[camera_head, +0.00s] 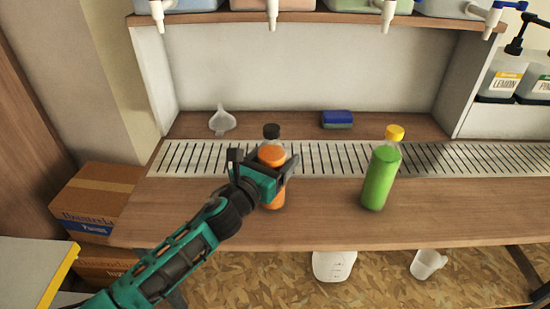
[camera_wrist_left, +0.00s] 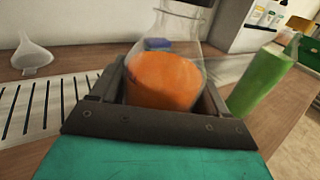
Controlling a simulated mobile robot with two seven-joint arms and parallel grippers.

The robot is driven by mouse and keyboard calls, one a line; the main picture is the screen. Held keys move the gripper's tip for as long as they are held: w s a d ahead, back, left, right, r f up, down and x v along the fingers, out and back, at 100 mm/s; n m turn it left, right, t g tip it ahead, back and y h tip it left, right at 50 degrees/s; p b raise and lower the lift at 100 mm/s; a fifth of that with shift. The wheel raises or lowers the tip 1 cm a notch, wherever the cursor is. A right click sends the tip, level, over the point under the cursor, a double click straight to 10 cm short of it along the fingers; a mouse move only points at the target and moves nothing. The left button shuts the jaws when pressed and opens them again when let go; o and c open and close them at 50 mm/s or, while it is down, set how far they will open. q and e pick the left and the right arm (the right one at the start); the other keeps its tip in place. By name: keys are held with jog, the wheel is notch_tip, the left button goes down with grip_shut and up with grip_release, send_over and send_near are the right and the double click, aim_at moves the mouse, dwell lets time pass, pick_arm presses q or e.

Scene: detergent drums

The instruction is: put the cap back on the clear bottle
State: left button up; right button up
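The clear bottle (camera_head: 271,155) with orange liquid stands upright on the wooden counter. A black cap (camera_head: 271,131) shows at its top in the head view; I cannot tell how firmly it sits. In the left wrist view the bottle (camera_wrist_left: 168,78) fills the space between my fingers, and its top is cut off by the frame. My right gripper is not in view.
A green bottle (camera_head: 381,178) with a yellow cap (camera_head: 395,132) stands to the right. A funnel (camera_head: 222,122) and a blue-green sponge (camera_head: 337,119) lie behind the slotted drain grate (camera_head: 330,158). Drums with taps are overhead. The counter between the bottles is clear.

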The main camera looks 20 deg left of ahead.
pick_arm(q)
jog(key=o, duration=0.4)
jog(key=shift+r, duration=0.15)
jog(key=shift+s+r, duration=0.1)
jog(key=shift+v, duration=5.95)
